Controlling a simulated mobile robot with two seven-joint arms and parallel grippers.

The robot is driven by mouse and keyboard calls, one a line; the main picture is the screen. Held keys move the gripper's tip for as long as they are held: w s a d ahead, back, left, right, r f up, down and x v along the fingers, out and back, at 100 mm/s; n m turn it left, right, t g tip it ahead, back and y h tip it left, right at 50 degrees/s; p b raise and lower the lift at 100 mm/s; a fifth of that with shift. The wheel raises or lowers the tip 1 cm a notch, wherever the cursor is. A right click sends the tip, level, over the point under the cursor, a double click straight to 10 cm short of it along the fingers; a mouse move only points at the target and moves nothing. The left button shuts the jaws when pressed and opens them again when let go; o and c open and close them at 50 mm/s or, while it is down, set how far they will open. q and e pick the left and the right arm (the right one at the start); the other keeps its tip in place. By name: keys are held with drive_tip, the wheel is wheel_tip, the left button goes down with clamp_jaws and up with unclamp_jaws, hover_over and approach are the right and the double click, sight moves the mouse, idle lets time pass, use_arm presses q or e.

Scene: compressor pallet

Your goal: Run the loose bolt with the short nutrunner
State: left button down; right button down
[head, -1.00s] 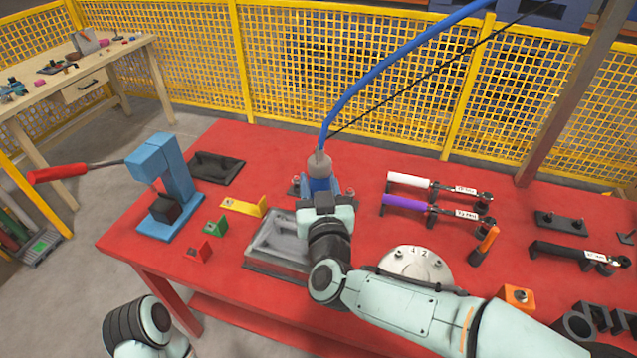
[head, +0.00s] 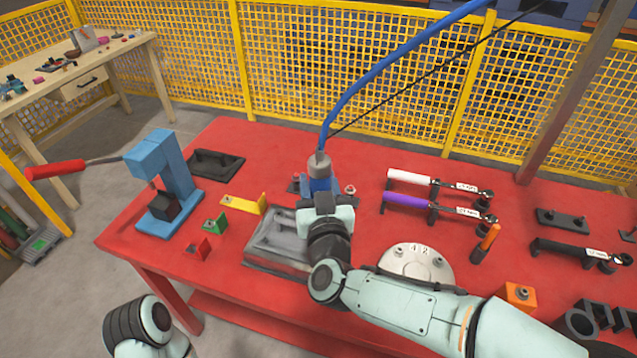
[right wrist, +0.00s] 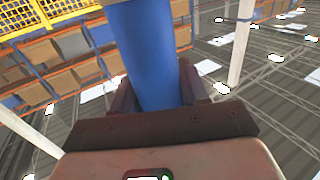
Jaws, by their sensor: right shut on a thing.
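The short nutrunner (head: 320,165) is blue with a grey top and stands upright, joined to a blue hose above. My right gripper (head: 321,198) is shut on it, above the far edge of a grey recessed tray (head: 262,262). In the right wrist view, the blue body (right wrist: 145,65) stands between the jaws (right wrist: 160,95). The nutrunner's lower end is hidden, so I cannot tell what it touches. A small pinkish bolt-like piece (head: 350,189) shows just right of it; I cannot tell which bolt is loose. My left gripper is out of view; only part of that arm shows at lower left.
A round grey flange (head: 425,267) with bolts sits right of the tray. White (head: 410,177) and purple (head: 405,201) handled wrenches lie at the right. A blue press (head: 177,172) with a red lever, and yellow, green and red brackets, stand left. Yellow mesh fencing is behind.

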drive_tip(key=shift+f, duration=0.45)
idle(1.1)
drive_tip(key=shift+r, duration=0.1)
drive_tip(key=shift+r+p, duration=2.1)
drive_tip(key=shift+r, duration=0.6)
